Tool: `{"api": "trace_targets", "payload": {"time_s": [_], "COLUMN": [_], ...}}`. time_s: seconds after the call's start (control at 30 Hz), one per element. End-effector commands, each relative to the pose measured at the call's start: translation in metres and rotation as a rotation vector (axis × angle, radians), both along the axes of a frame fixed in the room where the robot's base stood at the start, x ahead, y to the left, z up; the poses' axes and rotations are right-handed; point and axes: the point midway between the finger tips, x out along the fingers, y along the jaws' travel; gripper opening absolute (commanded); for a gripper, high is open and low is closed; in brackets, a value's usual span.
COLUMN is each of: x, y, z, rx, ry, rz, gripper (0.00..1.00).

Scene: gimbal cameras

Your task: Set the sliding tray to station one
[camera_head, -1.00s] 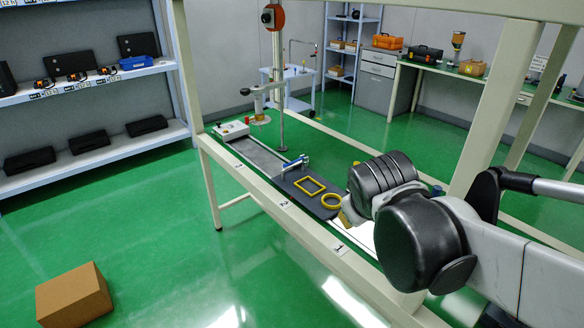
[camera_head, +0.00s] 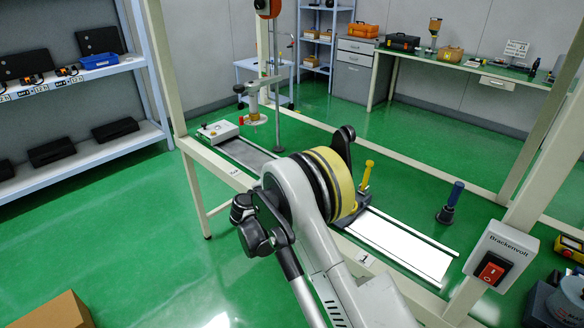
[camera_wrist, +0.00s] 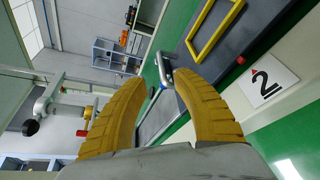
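The dark sliding tray (camera_wrist: 250,20) shows in the wrist view with a yellow square outline on it. In the head view my arm hides most of it; its dark right end (camera_head: 354,213) shows at the edge of the white track section. My gripper (camera_wrist: 160,82) has two yellow fingers spread apart, with a gap between the tips; contact with the handle cannot be told. The station 1 label (camera_head: 365,259) is by the white track, and the station 2 label (camera_wrist: 268,82) is beside the tray.
The white track section (camera_head: 405,243) is bare. A yellow-topped post (camera_head: 367,176) and a blue-topped post (camera_head: 451,200) stand near it. A Brackenvolt switch box (camera_head: 497,262) is on the frame at right. A dispenser-like fixture (camera_head: 256,105) stands at the far end.

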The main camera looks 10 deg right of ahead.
Motion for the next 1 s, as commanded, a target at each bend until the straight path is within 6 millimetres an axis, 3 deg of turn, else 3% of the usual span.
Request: {"api": "trace_targets", "payload": {"time_s": [0.23, 0.7, 1.0], "x": [0.014, 0.08, 0.088], "y": [-0.004, -0.052, -0.058], "z": [-0.015, -0.033, -0.033], "rx": [-0.04, -0.036, -0.036], "ry": [0.0, -0.001, 0.0], "rz": [0.009, 0.008, 0.009], "gripper": [0.34, 0.34, 0.34]}}
